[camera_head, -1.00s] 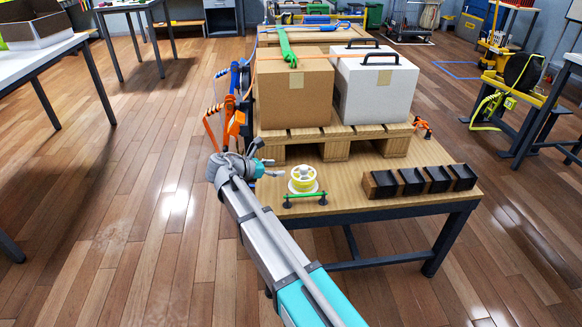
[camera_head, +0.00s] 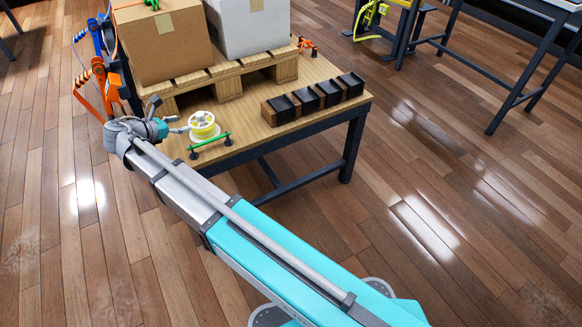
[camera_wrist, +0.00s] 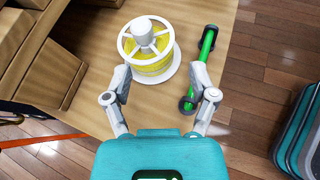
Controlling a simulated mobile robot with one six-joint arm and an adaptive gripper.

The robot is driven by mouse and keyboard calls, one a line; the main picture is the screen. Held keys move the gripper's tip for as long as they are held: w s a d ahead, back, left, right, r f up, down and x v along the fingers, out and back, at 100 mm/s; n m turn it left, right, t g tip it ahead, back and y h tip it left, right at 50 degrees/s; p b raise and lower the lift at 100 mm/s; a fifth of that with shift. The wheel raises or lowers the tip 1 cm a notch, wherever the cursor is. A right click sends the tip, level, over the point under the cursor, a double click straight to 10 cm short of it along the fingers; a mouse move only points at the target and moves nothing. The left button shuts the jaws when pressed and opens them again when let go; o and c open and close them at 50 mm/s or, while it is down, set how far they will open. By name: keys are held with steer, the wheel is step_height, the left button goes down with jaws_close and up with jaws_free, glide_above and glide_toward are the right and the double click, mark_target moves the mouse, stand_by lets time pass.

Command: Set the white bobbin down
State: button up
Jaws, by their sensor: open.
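The white bobbin (camera_head: 203,121), wound with yellow, stands upright on a round white base on the wooden table. It also shows in the wrist view (camera_wrist: 147,38). My gripper (camera_wrist: 161,76) is open, its fingers apart and pointing toward the bobbin. In the wrist view the left fingertip is close to the bobbin's near side, and the right one is beside the green bar (camera_wrist: 208,44); I cannot tell whether either touches. Nothing shows held between the fingers. In the head view my gripper (camera_head: 172,116) is just left of the bobbin.
The green bar on dark feet (camera_head: 210,146) stands at the table's front edge. Several black-topped blocks (camera_head: 331,93) line the right side. A pallet (camera_head: 240,68) carries a brown carton (camera_head: 165,45) and a white case (camera_head: 248,25). Orange and blue strap tools hang at the left.

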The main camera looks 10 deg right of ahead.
steer(key=d+f+m+g, duration=0.1)
steer(key=d+m, duration=0.1)
steer(key=d, duration=0.2)
steer(key=s+d+f+m+g+y, duration=0.1)
steer(key=d+m, duration=0.1)
steer(key=d, duration=0.2)
steer(key=s+d+f+m+g, duration=0.1)
steer(key=d+f, duration=0.1)
steer(key=d, duration=0.2)
steer(key=shift+s+m, duration=0.2)
steer(key=shift+m, duration=0.2)
steer(key=s+d+f+m+g+y, duration=0.2)
steer(key=s+d+f+m+y, duration=0.1)
steer(key=s+d+m, duration=0.5)
steer(key=s+d+f+m+g+y, duration=0.3)
steer(key=s+d+m+y, duration=0.3)
steer(key=d+m, duration=0.5)
steer(key=shift+s+d+f, duration=0.25)
steer(key=shift+s+d, duration=0.3)
steer(key=shift+s, duration=0.55)
